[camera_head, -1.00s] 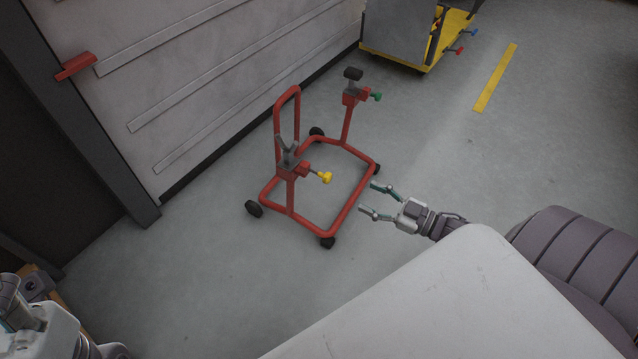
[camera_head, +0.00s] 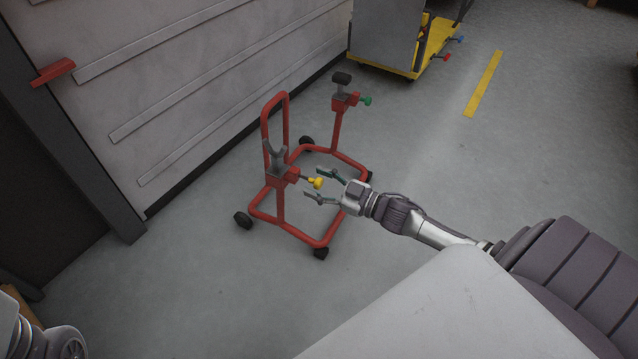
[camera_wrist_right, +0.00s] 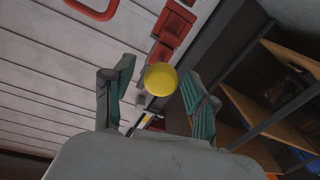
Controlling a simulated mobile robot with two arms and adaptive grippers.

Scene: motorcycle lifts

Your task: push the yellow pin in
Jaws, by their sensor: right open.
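The yellow pin (camera_head: 317,183) sticks out to the right from a red block on the near post of a red wheeled stand (camera_head: 322,241). My right gripper (camera_head: 312,184) is open, with its two fingers on either side of the yellow pin's knob. In the right wrist view the round yellow knob (camera_wrist_right: 160,79) shows between the open fingers (camera_wrist_right: 158,92); whether they touch it I cannot tell. Part of my left arm shows at the lower left of the head view, but its fingers are out of view.
A green knob (camera_head: 366,100) sits on the stand's far post. A yellow-based cart (camera_head: 385,68) with red and blue knobs stands behind. A grey wall panel (camera_head: 200,90) rises at left. The floor right of the stand is clear.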

